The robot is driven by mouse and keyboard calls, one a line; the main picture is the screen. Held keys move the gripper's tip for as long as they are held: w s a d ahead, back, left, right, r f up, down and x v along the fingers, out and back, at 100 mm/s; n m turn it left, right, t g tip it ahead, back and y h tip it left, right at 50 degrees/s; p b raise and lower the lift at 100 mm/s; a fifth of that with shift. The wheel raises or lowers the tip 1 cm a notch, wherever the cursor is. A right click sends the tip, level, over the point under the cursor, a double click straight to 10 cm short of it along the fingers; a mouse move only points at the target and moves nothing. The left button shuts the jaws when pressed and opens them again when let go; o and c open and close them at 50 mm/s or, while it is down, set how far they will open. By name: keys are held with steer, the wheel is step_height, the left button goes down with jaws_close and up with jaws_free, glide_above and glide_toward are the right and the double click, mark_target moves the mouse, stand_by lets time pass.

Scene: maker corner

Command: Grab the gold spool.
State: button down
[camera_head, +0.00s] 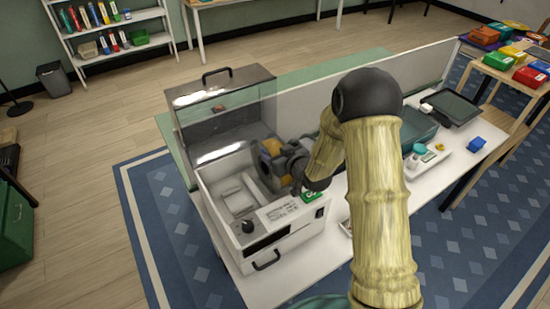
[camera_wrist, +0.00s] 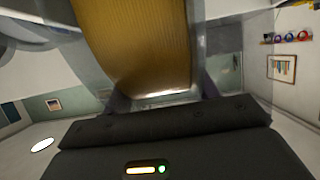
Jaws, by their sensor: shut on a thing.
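The gold spool (camera_wrist: 135,40) fills the upper middle of the wrist view, with ridged gold windings and clear, greyish flanges. My gripper (camera_wrist: 160,92) is shut on it, with a finger on either side of its lower part. In the head view, only a small part of the gold spool (camera_head: 272,147) shows behind my gripper (camera_head: 280,160), at the right side of the open white machine. My arm and gripper hide most of it. I cannot tell whether the spool touches the machine.
The white machine (camera_head: 281,232) stands at the table's left end with its smoky lid (camera_head: 220,82) raised.

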step_height(320, 180, up, 10)
steer(key=shift+r+b, duration=0.15)
steer(key=shift+b, duration=0.65)
